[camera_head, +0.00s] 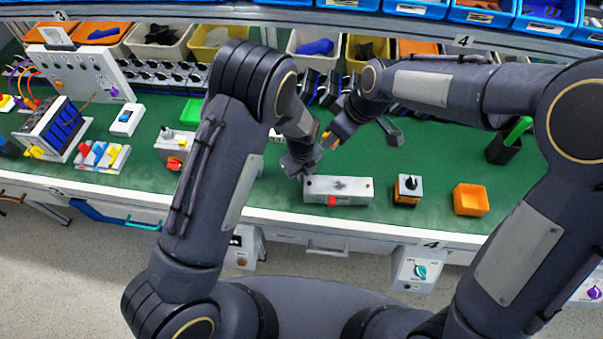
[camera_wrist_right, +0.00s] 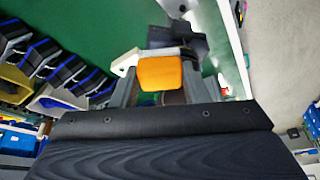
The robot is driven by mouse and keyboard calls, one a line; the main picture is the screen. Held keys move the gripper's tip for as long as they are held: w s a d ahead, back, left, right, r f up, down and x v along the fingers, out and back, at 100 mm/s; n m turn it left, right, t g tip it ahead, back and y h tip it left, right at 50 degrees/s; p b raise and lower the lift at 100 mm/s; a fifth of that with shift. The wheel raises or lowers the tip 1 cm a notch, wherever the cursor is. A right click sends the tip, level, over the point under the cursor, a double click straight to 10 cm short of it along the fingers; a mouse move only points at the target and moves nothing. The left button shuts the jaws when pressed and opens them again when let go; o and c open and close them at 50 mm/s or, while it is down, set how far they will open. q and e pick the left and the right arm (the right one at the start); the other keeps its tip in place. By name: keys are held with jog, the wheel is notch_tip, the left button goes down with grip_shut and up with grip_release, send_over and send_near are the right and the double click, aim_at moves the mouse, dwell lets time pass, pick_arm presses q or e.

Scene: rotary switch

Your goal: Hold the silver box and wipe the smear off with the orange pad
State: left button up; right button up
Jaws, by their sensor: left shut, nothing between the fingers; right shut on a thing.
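The silver box (camera_head: 352,195) lies on the green bench top near its front edge. It has a dark smear (camera_head: 341,184) on its top and a red button on its front. My left gripper (camera_head: 299,172) is shut with nothing in it, just above and beside the box's left end; I cannot tell whether it touches the box. My right gripper (camera_head: 338,134) is shut on the orange pad (camera_head: 327,141), behind and above the box. The pad shows clearly between the fingers in the right wrist view (camera_wrist_right: 160,74).
A black cup (camera_head: 503,149) is farther right. Several bins line the back. Modules and a blue-panelled block (camera_head: 55,130) fill the left side.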

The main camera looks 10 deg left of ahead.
pick_arm(q)
jog(key=o, duration=0.5)
